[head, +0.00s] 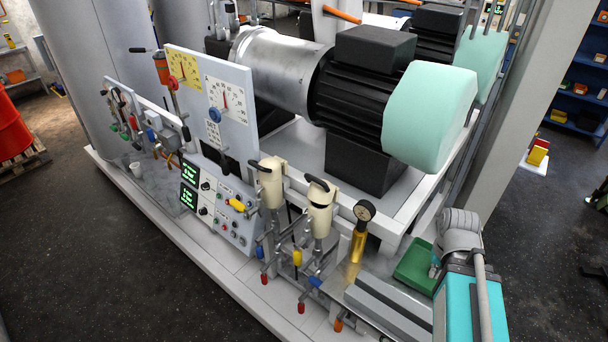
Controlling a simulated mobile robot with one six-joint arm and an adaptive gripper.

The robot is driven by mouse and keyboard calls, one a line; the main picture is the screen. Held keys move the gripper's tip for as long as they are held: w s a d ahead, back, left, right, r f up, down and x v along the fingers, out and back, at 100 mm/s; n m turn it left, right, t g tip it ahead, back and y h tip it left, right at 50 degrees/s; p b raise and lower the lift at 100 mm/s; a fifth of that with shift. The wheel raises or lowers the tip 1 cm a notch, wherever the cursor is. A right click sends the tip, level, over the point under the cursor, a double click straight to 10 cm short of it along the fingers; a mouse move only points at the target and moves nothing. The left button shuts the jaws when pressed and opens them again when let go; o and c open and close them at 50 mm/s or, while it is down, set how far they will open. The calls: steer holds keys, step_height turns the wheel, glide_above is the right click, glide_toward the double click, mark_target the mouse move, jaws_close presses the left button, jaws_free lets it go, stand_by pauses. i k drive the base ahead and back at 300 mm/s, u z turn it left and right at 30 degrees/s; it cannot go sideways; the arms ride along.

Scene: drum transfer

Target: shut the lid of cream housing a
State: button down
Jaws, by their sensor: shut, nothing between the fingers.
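Two cream housings stand side by side at the front edge of the skid. The left cream housing (271,187) is a little farther back, and the right cream housing (320,212) is nearer to me. Each has a dark curved piece at its top. No label shows which one is housing a, and at this size I cannot tell whether either lid is open or shut. My gripper is not visible; grey and teal parts that look like my arm fill the lower right, apart from both housings.
A brass gauge (362,228) stands right of the housings. A green tray (408,272) lies farther right. Valves with red, yellow and blue handles crowd below the housings. A panel with dials (228,105) rises at left, and a large motor (375,95) stands behind. Floor at lower left is clear.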

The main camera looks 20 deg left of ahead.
mark_target(320, 191)
steer(key=u, duration=0.55)
steer(key=k, duration=1.05)
steer(key=z, duration=0.75)
steer(key=i, duration=1)
